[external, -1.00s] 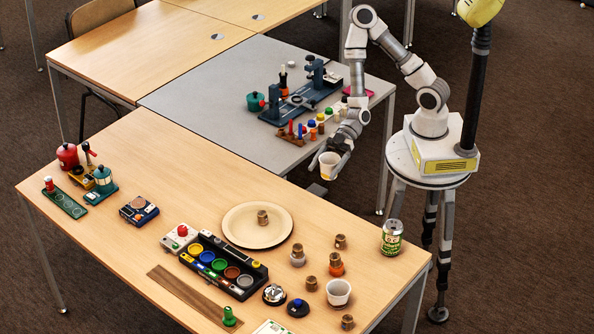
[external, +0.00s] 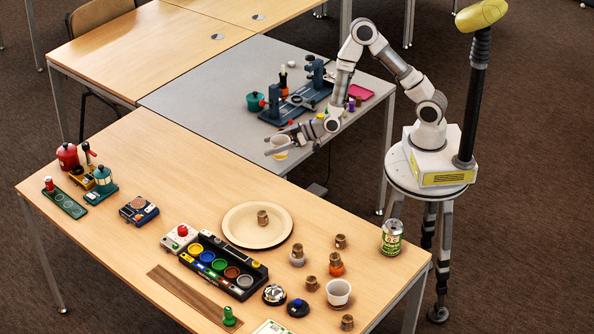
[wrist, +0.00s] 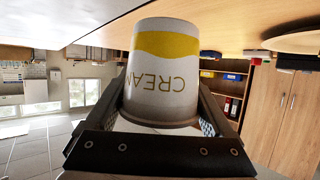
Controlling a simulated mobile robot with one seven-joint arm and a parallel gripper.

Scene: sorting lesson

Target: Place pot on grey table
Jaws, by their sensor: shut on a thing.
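A white pot (external: 279,153) with a yellow band is held in my gripper (external: 292,147), over the near part of the grey table (external: 195,98) in the external view. I cannot tell its exact height above the surface. In the wrist view the pot (wrist: 165,75) fills the middle, its "CREAM" lettering upside down in the picture. The fingers of my gripper (wrist: 165,108) are on either side of it, shut on it. My arm hides part of the grey table's right side.
A blue-grey stand (external: 300,100) and a teal lidded pot (external: 255,102) are on the grey table. Its left and front-left surface is bare. The near wooden table holds a tan plate (external: 240,232), a similar white cup (external: 338,293) and a can (external: 391,238).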

